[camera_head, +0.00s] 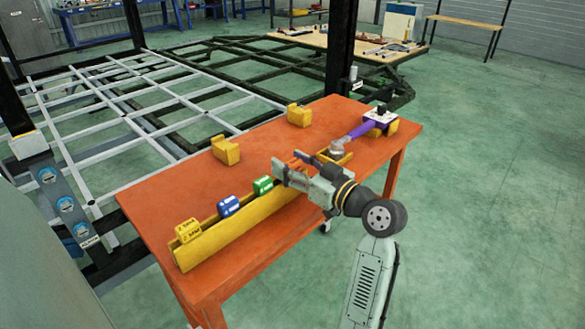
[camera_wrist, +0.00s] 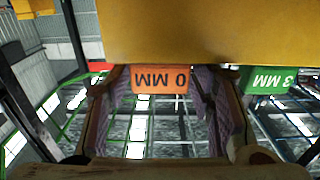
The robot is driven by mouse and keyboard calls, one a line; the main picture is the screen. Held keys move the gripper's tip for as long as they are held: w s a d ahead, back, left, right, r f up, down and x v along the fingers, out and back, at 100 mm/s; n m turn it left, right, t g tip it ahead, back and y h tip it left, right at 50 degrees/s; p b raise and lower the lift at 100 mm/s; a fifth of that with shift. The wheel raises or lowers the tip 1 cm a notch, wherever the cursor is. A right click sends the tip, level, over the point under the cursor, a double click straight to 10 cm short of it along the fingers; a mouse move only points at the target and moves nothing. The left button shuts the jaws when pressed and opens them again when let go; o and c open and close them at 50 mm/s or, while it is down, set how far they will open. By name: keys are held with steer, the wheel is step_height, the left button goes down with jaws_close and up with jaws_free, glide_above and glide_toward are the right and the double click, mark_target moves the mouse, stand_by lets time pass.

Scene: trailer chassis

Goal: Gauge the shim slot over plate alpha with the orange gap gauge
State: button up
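The orange gap gauge (camera_wrist: 161,79), lettered with a 0 and MM, sits between the two finger pads of my gripper (camera_wrist: 160,110) in the wrist view. The pads flank its sides closely; I cannot tell whether they press on it. In the head view my gripper (camera_head: 289,167) is over the front part of the orange table, at the right end of the gauge row, and largely hides the gauge. I cannot make out which plate is alpha or where the shim slot is.
The orange table (camera_head: 190,193) bears a yellow rack (camera_head: 235,240) with green (camera_head: 263,185), blue (camera_head: 228,206) and yellow (camera_head: 188,230) gauges. Yellow blocks (camera_head: 226,150) (camera_head: 299,115) stand behind. A purple-handled tool (camera_head: 361,130) rests at the right. The chassis frame (camera_head: 120,130) lies beyond.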

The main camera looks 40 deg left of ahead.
steer(key=c, duration=0.9)
